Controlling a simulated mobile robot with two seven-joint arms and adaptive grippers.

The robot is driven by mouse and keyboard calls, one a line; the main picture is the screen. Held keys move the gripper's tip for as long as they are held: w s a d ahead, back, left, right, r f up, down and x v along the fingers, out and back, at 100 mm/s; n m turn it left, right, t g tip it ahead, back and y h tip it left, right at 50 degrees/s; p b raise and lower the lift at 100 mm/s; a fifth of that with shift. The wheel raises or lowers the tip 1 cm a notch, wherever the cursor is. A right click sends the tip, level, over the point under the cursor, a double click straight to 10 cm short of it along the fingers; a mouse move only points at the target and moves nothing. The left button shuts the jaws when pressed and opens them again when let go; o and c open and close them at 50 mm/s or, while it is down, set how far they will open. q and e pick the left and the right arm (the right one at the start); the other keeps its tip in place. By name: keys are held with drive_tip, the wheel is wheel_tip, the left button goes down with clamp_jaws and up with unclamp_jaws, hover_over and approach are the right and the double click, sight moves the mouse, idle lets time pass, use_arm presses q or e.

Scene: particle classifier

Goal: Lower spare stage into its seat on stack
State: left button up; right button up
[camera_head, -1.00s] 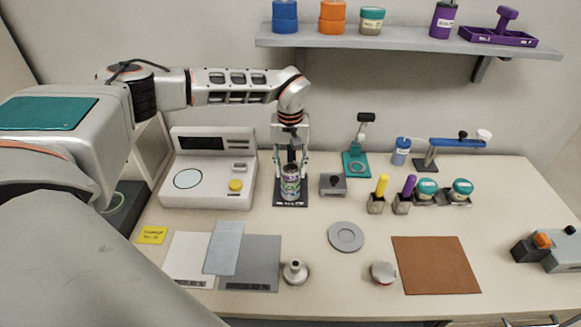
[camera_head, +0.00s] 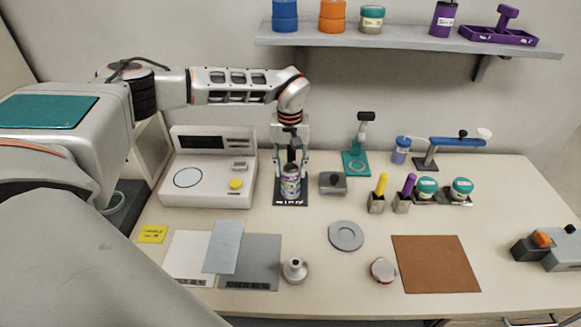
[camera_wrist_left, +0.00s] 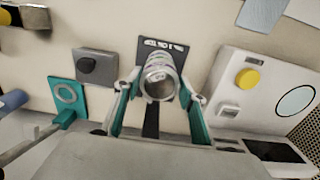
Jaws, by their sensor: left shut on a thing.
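The stack (camera_head: 290,188) is a column of metallic rings with green and purple bands, standing on a dark base plate (camera_head: 279,204). My left gripper (camera_head: 291,172) points straight down over it, with its fingers on either side of the column's upper part. It is shut on the spare stage, which I take to be the top metal ring (camera_wrist_left: 159,86) in the wrist view. The stage is in line with the stack; whether it is fully seated or slightly raised, I cannot tell. My right gripper is not in view.
A white instrument with a yellow knob (camera_head: 236,184) stands left of the stack, and a small grey block (camera_head: 333,184) close to its right. A teal stand (camera_head: 356,164) is behind right. A grey disc (camera_head: 346,236) lies in front; a shelf (camera_head: 410,42) is above.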

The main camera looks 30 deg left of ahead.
use_arm(q)
drive_tip(key=shift+f, duration=0.25)
drive_tip(key=o, duration=1.3)
wheel_tip(320, 180, up, 12)
